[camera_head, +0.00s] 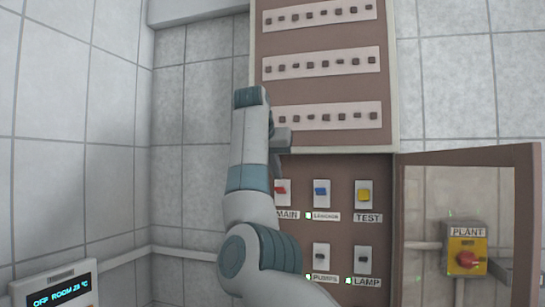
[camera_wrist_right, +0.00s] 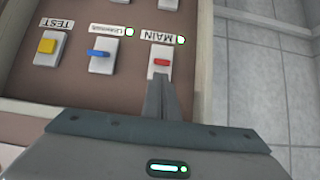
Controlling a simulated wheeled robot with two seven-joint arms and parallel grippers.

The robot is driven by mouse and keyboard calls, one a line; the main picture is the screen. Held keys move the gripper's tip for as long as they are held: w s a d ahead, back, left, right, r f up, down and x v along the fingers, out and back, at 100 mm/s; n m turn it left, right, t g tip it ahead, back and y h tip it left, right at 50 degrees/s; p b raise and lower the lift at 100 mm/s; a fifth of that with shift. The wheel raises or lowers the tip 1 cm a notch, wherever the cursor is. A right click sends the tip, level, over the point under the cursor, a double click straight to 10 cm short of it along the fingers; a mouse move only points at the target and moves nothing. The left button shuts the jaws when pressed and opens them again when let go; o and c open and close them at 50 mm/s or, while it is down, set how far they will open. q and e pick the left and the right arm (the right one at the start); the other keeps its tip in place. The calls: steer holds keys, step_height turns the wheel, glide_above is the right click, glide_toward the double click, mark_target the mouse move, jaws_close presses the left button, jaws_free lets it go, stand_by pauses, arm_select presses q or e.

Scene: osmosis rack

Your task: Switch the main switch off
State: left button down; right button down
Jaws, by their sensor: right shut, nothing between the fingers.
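The main switch is a red lever on a white plate (camera_head: 282,200), above the label MAIN in the head view. It also shows in the right wrist view, where its red lever (camera_wrist_right: 162,63) sits just beyond my fingertips. A small lamp (camera_wrist_right: 181,40) beside its label is lit green-white. My right gripper (camera_head: 278,172) is shut and empty, just above the main switch in the head view. In the right wrist view the closed fingers (camera_wrist_right: 161,80) cover the lower part of the plate. I cannot tell whether they touch the lever. My left gripper is not in view.
A blue switch (camera_head: 321,190) and a yellow TEST switch (camera_head: 364,194) sit to the right. Below are the PUMPS switch (camera_head: 321,257) and LAMP switch (camera_head: 363,259). An open framed door (camera_head: 525,215) stands right, with the PLANT switch (camera_head: 467,257) behind its pane.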

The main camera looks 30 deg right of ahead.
mark_target(280, 190)
steer(key=p+x, duration=0.1)
steer(key=x, duration=0.1)
steer(key=shift+w+d+f, duration=0.2)
steer(key=shift+d+f, duration=0.05)
steer(key=shift+f, duration=0.1)
